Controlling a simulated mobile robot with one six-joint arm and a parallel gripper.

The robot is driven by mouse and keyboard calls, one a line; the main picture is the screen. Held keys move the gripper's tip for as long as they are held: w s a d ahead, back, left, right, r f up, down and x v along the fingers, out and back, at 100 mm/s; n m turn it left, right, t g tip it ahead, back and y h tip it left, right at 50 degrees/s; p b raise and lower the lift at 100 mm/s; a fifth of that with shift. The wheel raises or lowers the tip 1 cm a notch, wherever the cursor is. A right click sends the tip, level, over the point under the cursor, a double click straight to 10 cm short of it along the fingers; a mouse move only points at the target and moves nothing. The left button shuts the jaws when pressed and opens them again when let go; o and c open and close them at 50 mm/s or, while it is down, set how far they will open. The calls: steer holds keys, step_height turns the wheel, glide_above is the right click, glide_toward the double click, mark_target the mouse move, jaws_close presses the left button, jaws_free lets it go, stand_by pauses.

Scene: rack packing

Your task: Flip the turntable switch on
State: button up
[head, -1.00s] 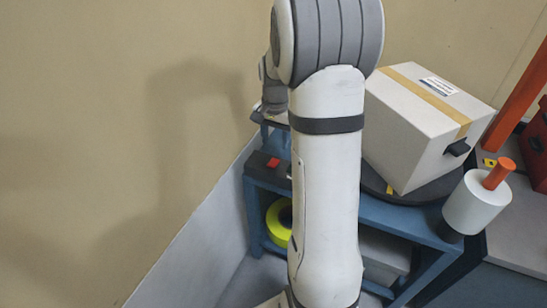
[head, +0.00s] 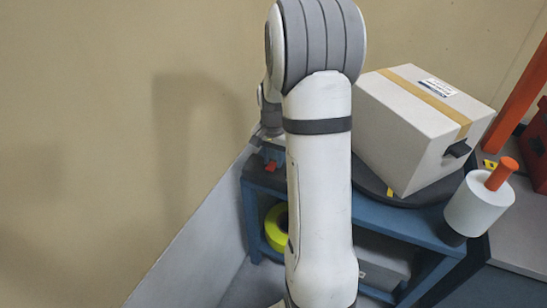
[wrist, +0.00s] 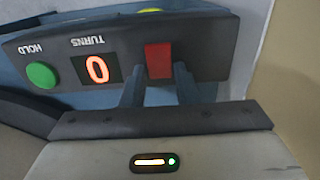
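The red switch (wrist: 158,60) sits on a dark control panel (wrist: 205,48) in the wrist view, beside a lit display reading 0 marked TURNS (wrist: 96,69) and a green HOLD button (wrist: 42,75). My gripper (wrist: 159,72) is open, with its two fingertips on either side of the switch's lower edge; I cannot tell whether they touch it. In the head view a bit of the red switch (head: 271,168) shows below my gripper (head: 266,142), which is partly hidden by my arm. The dark turntable (head: 370,184) carries a taped carton (head: 415,125).
The panel and turntable are on a blue rack (head: 425,225) against a beige wall. A white stretch-film roll with an orange handle (head: 478,208) stands at the rack's right corner. A yellow tape roll (head: 276,226) lies on the lower shelf.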

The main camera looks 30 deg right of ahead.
mark_target(269, 169)
steer(key=c, duration=0.6)
steer(key=shift+o, duration=0.2)
steer(key=b, duration=0.1)
steer(key=t+h+b, duration=0.1)
steer(key=b, duration=0.1)
steer(key=shift+s+a+f+h, duration=0.15)
steer(key=shift+a+f+h, duration=0.05)
steer(key=shift+h, duration=0.1)
steer(key=shift+a+r+t+h+b, duration=0.1)
steer(key=shift+r+t+h+b, duration=0.15)
steer(key=shift+t+h+b, duration=0.25)
steer(key=o, duration=1)
steer(key=shift+p+v, duration=1.2)
steer(key=shift+v, duration=2.75)
